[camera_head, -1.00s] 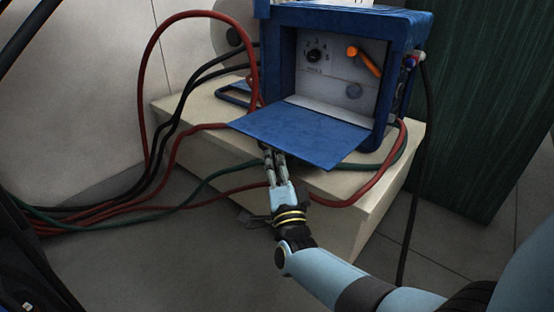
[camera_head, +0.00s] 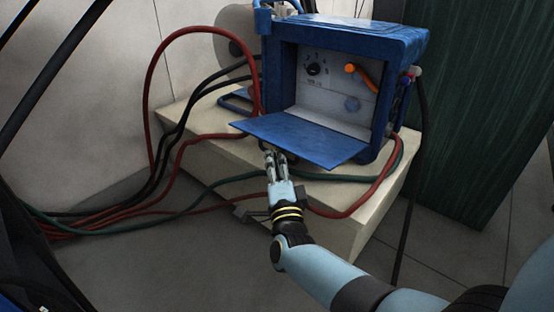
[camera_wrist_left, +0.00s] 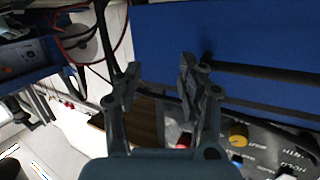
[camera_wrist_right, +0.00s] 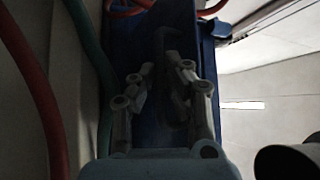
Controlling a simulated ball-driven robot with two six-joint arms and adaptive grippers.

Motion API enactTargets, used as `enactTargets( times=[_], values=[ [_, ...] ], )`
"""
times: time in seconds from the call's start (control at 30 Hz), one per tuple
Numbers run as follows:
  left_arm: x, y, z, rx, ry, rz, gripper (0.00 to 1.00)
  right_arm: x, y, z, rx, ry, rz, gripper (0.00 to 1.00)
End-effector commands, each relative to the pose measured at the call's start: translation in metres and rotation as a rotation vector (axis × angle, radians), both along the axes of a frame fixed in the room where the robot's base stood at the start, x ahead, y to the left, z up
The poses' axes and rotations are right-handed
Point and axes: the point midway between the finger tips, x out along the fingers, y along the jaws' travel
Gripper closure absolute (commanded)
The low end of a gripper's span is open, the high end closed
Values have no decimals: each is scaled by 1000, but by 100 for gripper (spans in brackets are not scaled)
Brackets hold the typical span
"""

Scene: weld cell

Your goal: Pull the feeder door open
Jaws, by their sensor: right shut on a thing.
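The blue feeder door (camera_head: 302,140) is hinged at the bottom of the blue wire feeder (camera_head: 372,46). It is folded down and juts out toward me, roughly flat, so the compartment is open. My right gripper (camera_head: 272,158) is at the door's front edge, below its panel. In the right wrist view its fingers (camera_wrist_right: 160,78) are closed about a dark handle (camera_wrist_right: 172,92) on the blue door; the picture is dim there. My left gripper (camera_wrist_left: 157,82) is out of the head view; in its wrist view the fingers stand apart with nothing between them.
The feeder stands on a pale block (camera_head: 345,205). A red cable (camera_head: 146,95), black cables and a green cable loop over the block to the left and around the feeder. A dark green curtain (camera_head: 475,120) hangs at right. A blue panel (camera_wrist_left: 240,45) is close to my left gripper.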

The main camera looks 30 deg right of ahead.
Motion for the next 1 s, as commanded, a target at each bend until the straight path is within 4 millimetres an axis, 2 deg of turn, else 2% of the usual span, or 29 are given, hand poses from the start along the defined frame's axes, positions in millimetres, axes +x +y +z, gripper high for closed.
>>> enactTargets(
  times=[0.2,0.3,0.6,0.93,0.97,1.0],
  values=[
    [-34,7,-44,2,291,34,60,1,-1,18,48,14,-2,100],
    [-40,9,-51,5,406,44,60,1,-2,23,74,24,-1,100],
    [-49,12,-56,10,611,61,60,1,-2,29,122,47,-1,100],
    [-51,13,-58,11,628,63,60,0,-2,27,126,52,-1,100],
    [-51,13,-58,11,627,63,60,0,-2,27,126,52,-1,88],
    [-51,13,-58,11,627,63,60,0,-2,27,126,52,-1,83]
  ],
)
